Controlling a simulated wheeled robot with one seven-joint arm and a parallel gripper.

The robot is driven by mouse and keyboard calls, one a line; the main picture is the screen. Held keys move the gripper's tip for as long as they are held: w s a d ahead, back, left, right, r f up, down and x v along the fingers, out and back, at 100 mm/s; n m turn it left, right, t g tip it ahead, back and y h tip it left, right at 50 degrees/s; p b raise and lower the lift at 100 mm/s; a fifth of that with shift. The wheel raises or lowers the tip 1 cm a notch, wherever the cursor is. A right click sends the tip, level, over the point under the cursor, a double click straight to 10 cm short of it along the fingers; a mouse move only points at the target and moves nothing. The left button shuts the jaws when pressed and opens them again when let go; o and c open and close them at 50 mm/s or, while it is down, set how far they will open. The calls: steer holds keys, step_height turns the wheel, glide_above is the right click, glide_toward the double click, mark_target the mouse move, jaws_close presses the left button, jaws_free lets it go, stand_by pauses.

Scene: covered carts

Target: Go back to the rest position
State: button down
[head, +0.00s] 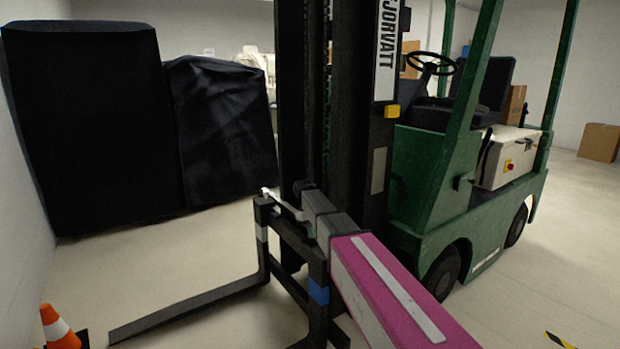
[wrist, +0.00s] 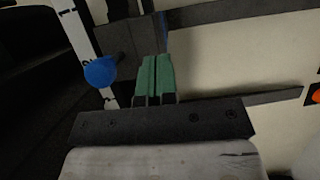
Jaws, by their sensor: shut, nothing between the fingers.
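My gripper (wrist: 155,72) shows in the wrist view with its two green fingers side by side, shut and empty. Behind the fingers are dark bars and a round blue spot (wrist: 100,71). In the head view my pink and grey arm reaches from the lower right up to the black fork carriage (head: 318,270) of a forklift. The fingers are hard to make out there. I cannot tell whether they touch the carriage.
The green forklift (head: 430,180) stands close on the right, its fork (head: 190,305) reaching left low over the floor. Black covered carts (head: 90,120) stand at the back left. An orange cone (head: 58,328) is at the lower left. Floor is clear between carts and fork.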

steer(key=s+d+f+m+t, duration=0.1)
steer(key=s+d+f+m, duration=0.1)
steer(key=s+d+f, duration=0.2)
steer(key=s+d+f+m+t+y, duration=0.1)
steer(key=s+d+f, duration=0.3)
steer(key=s+d, duration=0.4)
steer(key=s+d+f+m+t+y, duration=0.1)
steer(key=s+d+f+m, duration=0.2)
steer(key=s, duration=0.9)
step_height(320, 180, down, 2)
steer(key=d, duration=0.3)
steer(key=shift+m, duration=0.3)
